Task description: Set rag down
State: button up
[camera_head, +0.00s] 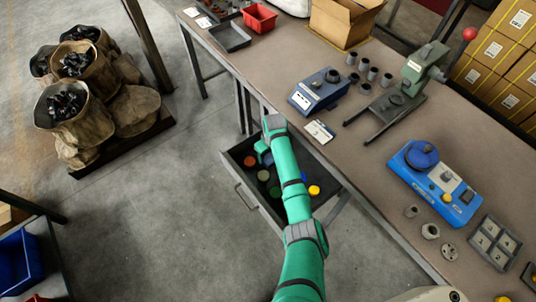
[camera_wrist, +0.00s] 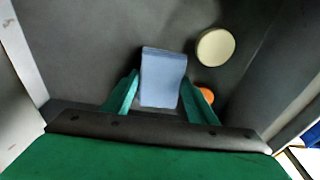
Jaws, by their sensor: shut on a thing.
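The rag is a light blue folded piece (camera_wrist: 162,72) in the wrist view, between the two green fingers of my gripper (camera_wrist: 160,92). My gripper is shut on it. In the head view a bit of blue rag (camera_head: 263,147) shows beside the end of my arm, over the open drawer (camera_head: 240,187). In the wrist view the dark drawer floor (camera_wrist: 95,45) lies beyond the rag. I cannot tell whether the rag touches the floor. A cream disc (camera_wrist: 215,47) lies right of the rag, and an orange disc (camera_wrist: 207,90) is partly hidden behind the right finger.
In the drawer are several coloured discs, including a yellow one (camera_head: 314,190). The workbench (camera_head: 330,60) above holds a blue scale (camera_head: 318,90), a press (camera_head: 410,85) and a blue machine (camera_head: 435,180).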

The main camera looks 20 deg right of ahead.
aim_at(270, 158)
jog(key=shift+f, duration=0.1)
jog(key=o, duration=0.6)
jog(key=shift+o, duration=0.2)
notch_tip(270, 158, up, 12)
jog(key=s, duration=0.1)
jog(key=shift+s+d, duration=0.3)
dwell(0.3)
